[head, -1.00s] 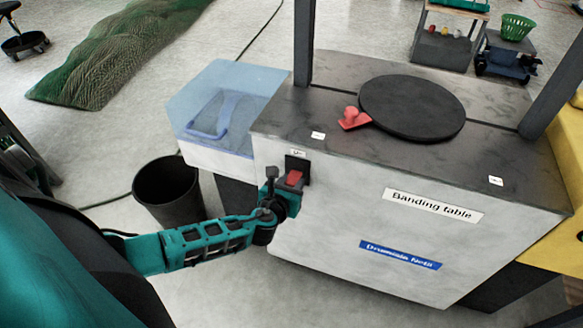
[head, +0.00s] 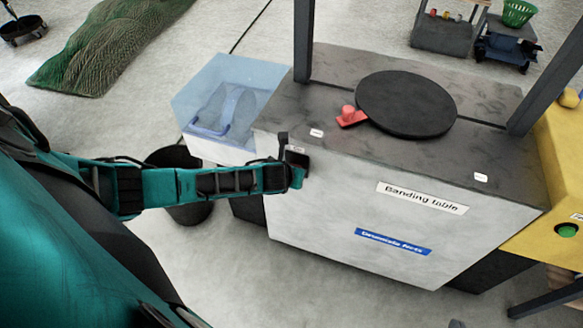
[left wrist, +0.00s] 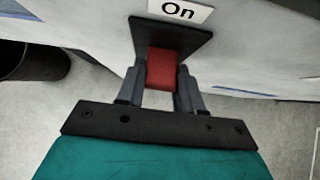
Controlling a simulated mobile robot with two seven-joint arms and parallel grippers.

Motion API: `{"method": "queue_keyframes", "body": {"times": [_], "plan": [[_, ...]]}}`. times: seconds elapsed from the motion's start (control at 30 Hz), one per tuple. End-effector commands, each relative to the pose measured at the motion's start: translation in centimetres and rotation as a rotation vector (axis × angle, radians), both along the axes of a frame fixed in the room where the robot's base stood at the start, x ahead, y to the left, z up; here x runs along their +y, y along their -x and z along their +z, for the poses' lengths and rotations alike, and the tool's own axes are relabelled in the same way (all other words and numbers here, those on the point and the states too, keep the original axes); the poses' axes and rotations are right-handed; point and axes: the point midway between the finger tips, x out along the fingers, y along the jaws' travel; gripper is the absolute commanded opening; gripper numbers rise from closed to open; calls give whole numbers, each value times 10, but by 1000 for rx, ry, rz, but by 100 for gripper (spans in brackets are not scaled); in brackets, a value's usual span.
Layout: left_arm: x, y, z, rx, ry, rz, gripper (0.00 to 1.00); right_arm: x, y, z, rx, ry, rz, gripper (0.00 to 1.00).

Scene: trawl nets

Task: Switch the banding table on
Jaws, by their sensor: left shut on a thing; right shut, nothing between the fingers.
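The banding table (head: 310,215) is a grey box-shaped machine with a dark top and a name plate. Its red switch (left wrist: 162,68) stands out from a black plate (left wrist: 172,38) under a white "On" label (left wrist: 180,11) in the left wrist view. My left gripper (left wrist: 161,84) is shut on the red switch, one finger at each side. In the head view my left gripper (head: 297,178) is at the front's upper left corner and hides the switch. Only a small tip of what seems my right gripper (head: 457,324) shows at the bottom edge, shut and empty, away from the table.
A round black turntable (head: 406,104) and a red clamp-like part (head: 350,117) are on the top. A translucent blue bin (head: 230,95) adjoins the left side. A black bucket (head: 190,212) stands behind my left arm. Dark posts rise from the table. Yellow equipment (head: 560,180) stands right.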

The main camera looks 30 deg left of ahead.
Motion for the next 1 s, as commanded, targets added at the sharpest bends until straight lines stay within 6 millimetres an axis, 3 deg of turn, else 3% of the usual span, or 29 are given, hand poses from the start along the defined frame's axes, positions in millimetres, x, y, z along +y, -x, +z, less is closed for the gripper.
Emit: {"method": "queue_keyframes", "body": {"times": [0.5,0.53,0.77,1.0], "plan": [[0,0,0,16,3,-1,6,0,0,0,0,-1,1,0],[0,0,0,15,3,-1,38,0,0,0,0,-1,1,0],[0,0,0,15,3,0,60,1,0,0,0,-1,1,0],[0,0,0,13,4,1,62,1,0,0,0,-1,1,0]]}}
